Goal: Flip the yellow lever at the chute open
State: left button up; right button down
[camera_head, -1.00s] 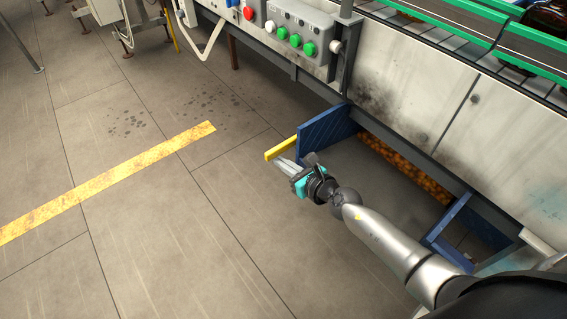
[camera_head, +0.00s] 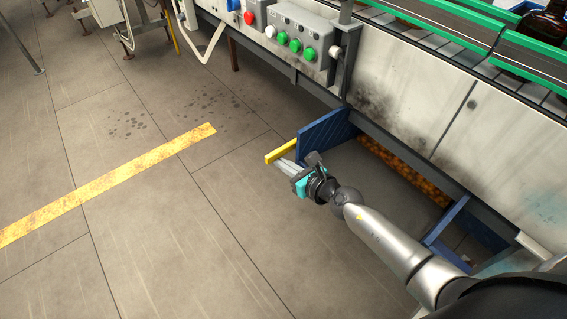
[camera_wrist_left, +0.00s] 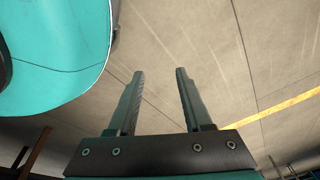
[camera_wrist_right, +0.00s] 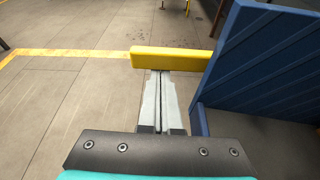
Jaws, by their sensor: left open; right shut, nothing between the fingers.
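The yellow lever (camera_head: 281,151) is a short bar at the left end of the blue chute wall (camera_head: 326,131) in the head view. It also shows in the right wrist view (camera_wrist_right: 172,58), lying across the picture just past my fingertips. My right gripper (camera_head: 284,164) is shut and empty, its fingertips right at the lever; in the right wrist view the tips (camera_wrist_right: 160,74) meet the lever's lower edge, and I cannot tell if they touch. My left gripper (camera_wrist_left: 160,72) is open and empty over the floor, seen only in the left wrist view.
The grey chute floor (camera_head: 365,175) lies right of the blue wall, with a second blue wall (camera_head: 446,226) at its far right. A control box (camera_head: 296,37) with buttons is on the machine above. The floor at left, with a yellow stripe (camera_head: 110,182), is clear.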

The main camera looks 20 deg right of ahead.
jog(key=shift+w+r+m+y+p, duration=0.1)
jog(key=shift+r+m+y+p, duration=0.4)
jog(key=shift+r, duration=0.55)
notch_tip(320, 180, up, 3)
jog(key=shift+d+f+m+p, duration=0.1)
jog(key=shift+f+m+p, duration=0.1)
jog(key=shift+m+p, duration=0.5)
jog(key=shift+w+d+r+m+y+p, duration=0.25)
jog(key=shift+d+r+m+y+p, duration=0.2)
jog(key=shift+d+r+m, duration=0.65)
jog(key=shift+w+d+r+m+y+p, duration=0.35)
jog(key=shift+r+m+y, duration=0.2)
jog(key=shift+r, duration=1.1)
jog(key=shift+w+d+r+m+y+p, duration=0.2)
jog(key=shift+d+r+m+y+p, duration=0.25)
jog(key=shift+d+r+m, duration=0.65)
pick_arm(q)
jog(key=s+a, duration=0.2)
jog(key=s, duration=0.5)
jog(key=shift+r, duration=0.45)
pick_arm(e)
jog(key=shift+a+r+n, duration=0.25)
jog(key=shift+a+r, duration=0.1)
jog(key=shift+a, duration=0.05)
pick_arm(q)
jog(key=shift+d, duration=0.1)
pick_arm(e)
jog(key=shift+w+d, duration=0.1)
